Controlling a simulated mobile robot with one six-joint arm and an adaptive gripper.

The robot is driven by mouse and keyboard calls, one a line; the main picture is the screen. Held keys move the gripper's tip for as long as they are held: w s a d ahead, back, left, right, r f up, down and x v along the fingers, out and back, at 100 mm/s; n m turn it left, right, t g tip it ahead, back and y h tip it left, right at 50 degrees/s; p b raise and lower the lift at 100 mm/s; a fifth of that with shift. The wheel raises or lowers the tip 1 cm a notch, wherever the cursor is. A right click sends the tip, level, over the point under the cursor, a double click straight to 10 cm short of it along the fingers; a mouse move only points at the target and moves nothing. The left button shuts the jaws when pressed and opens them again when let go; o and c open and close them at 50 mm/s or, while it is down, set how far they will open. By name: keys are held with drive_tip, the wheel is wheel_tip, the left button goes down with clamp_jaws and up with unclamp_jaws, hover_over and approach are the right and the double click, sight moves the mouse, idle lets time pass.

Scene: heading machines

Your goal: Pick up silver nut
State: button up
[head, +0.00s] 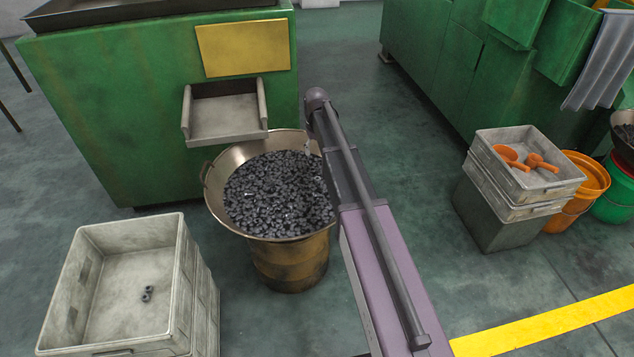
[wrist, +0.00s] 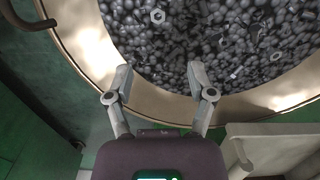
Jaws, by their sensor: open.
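A light silver hex nut (wrist: 157,15) with a round hole lies on the pile of dark metal parts, near the top edge of the wrist view. The pile fills a wide metal pan (wrist: 80,42), which also shows in the head view (head: 221,166) standing on a brownish drum. My gripper (wrist: 160,74) is open and empty, its two fingers apart over the pan's near rim in the wrist view. The nut lies beyond the fingertips, roughly between their lines. In the head view my arm hides the pan's right side, and I cannot single out the nut there.
A green machine (head: 110,95) with a grey chute (head: 225,118) stands behind the pan. Stacked grey crates (head: 80,285) stand at front left, with small dark parts inside. Grey boxes with orange scoops (head: 530,160) and buckets stand at right. Floor between is clear.

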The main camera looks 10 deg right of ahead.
drive_tip(key=b, duration=0.7)
hover_over(318, 178)
drive_tip(key=shift+w+a+f, duration=0.1)
drive_tip(key=shift+a+f, duration=0.05)
drive_tip(key=shift+f, duration=1.75)
drive_tip(key=shift+w+a+f, duration=0.1)
drive_tip(key=shift+a+f, duration=0.05)
drive_tip(key=shift+f, duration=1.75)
drive_tip(key=shift+d+f, duration=0.1)
drive_tip(key=shift+f, duration=0.05)
drive_tip(key=f+b, duration=0.3)
drive_tip(key=shift+s+d, duration=0.15)
drive_tip(key=shift+s, duration=0.05)
drive_tip(key=shift+f+b, duration=0.95)
drive_tip(key=shift+b, duration=0.15)
clamp_jaws()
